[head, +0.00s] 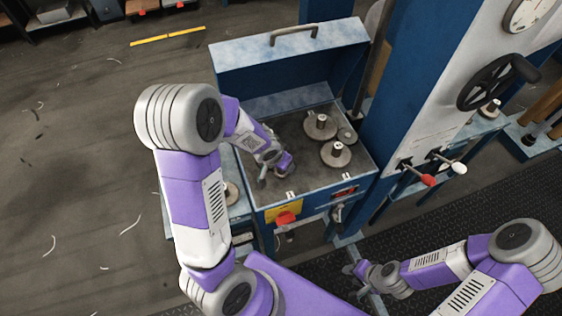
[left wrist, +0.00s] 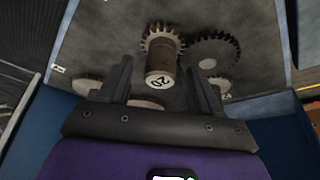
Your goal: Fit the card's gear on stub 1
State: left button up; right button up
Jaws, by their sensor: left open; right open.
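An open blue gearbox (head: 262,193) holds gears. A gear with an upright hub (head: 320,125) sits at the back, another hubbed gear (head: 335,155) in front, and a small gear (head: 347,136) beside them. My left gripper (head: 276,171) is open inside the box, left of these gears. In the left wrist view, a toothed gear (left wrist: 160,42) has a hub end marked "20" or "02", showing between my open left fingers (left wrist: 162,88) without visible contact. A darker gear (left wrist: 215,48) stands beside it. My right gripper (head: 362,271) is open and empty, low in front. I cannot identify stub 1 or the card.
The raised lid (head: 285,58) stands behind the box. A blue column and white panel (head: 440,110) rise on the right, with a black handwheel (head: 490,82), a red-handled lever (head: 428,180) and a white-handled lever (head: 458,168). Floor at left is mostly open.

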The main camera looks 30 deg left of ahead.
pick_arm(q)
jog(key=p+v, duration=0.2)
jog(key=v, duration=0.5)
jog(key=shift+r, duration=0.25)
pick_arm(e)
notch_tip(320, 180, up, 2)
jog(key=shift+r, duration=0.15)
pick_arm(q)
jog(key=shift+s+f, duration=0.1)
jog(key=shift+s, duration=0.1)
pick_arm(e)
jog(key=shift+s, duration=0.1)
